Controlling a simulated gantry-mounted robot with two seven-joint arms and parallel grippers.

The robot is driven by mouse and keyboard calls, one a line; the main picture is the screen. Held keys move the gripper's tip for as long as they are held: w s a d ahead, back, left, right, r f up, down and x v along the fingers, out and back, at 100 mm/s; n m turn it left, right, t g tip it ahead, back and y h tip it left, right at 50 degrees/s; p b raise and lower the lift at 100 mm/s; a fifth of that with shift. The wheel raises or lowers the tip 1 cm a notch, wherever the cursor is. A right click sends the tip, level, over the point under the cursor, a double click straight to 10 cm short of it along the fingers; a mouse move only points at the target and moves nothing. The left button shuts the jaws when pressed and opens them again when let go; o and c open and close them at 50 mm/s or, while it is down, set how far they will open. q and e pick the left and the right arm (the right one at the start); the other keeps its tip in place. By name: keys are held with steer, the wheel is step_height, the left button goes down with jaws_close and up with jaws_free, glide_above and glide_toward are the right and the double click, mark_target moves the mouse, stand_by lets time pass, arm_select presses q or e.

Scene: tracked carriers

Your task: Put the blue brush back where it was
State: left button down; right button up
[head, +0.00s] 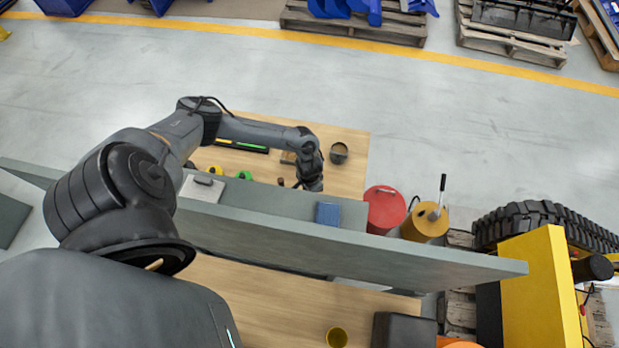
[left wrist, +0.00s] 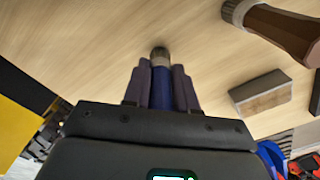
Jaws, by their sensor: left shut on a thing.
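My left gripper (head: 313,183) reaches over the far wooden table (head: 350,180), beyond the grey panel. In the left wrist view the left gripper (left wrist: 160,72) is shut on the blue brush (left wrist: 161,88). The brush's dark bristle end (left wrist: 159,54) sticks out beyond the fingertips, with wood surface beyond it. In the head view I cannot make out the brush; the gripper and arm cover that spot. My right gripper is not in view.
A dark cup (head: 339,152) stands near my left gripper. A grey panel (head: 400,252) crosses in front. A red drum (head: 384,210) stands right.

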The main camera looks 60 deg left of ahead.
arm_select(q)
steer(key=shift+f, duration=0.15)
steer(key=c, duration=0.9)
jaws_free()
steer(key=shift+r, duration=0.5)
step_height(320, 180, up, 11)
steer(key=shift+r+p, duration=0.15)
steer(key=shift+p, duration=0.7)
